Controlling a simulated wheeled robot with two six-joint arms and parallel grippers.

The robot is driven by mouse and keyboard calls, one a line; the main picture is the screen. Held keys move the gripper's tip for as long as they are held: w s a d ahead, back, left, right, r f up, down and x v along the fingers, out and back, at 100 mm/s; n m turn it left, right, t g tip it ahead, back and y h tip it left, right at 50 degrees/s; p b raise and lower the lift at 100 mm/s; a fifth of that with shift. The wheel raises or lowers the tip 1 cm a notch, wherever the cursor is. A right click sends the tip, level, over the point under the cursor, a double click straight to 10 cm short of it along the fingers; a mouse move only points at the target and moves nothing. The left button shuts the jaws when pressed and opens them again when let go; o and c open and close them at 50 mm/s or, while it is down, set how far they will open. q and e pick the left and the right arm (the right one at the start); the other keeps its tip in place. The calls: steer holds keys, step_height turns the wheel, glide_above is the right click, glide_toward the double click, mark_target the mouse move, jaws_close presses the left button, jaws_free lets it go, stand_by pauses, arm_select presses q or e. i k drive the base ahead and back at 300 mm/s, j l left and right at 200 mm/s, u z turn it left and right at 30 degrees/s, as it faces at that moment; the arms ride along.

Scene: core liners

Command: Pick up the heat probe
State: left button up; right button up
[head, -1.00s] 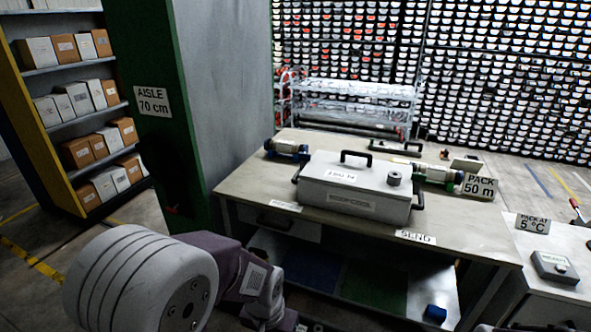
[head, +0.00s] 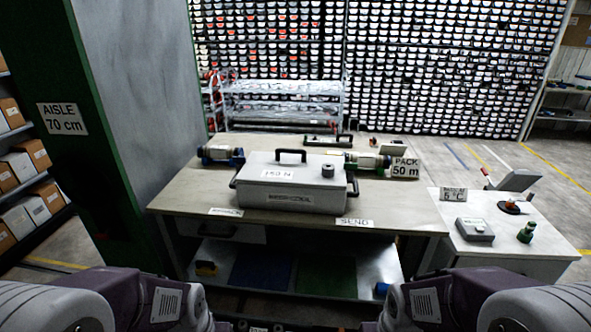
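I cannot tell for certain which thing is the heat probe. On the white side table at the right, a small grey device (head: 475,230) lies near the front, a green bottle-like item (head: 526,232) stands beside it, and a dark round item with an orange part (head: 510,207) lies behind. A thin handled tool (head: 328,139) lies at the back of the main table. Both my arms show only as links at the bottom corners; neither gripper is in view.
A large grey case (head: 291,200) stands on the main table (head: 180,190), with a cylinder (head: 220,155) left and another (head: 367,162) right. A green and grey pillar (head: 135,100) stands at the left. The white side table (head: 450,208) adjoins at the right.

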mark_target(530, 227)
steer(key=z, duration=1.75)
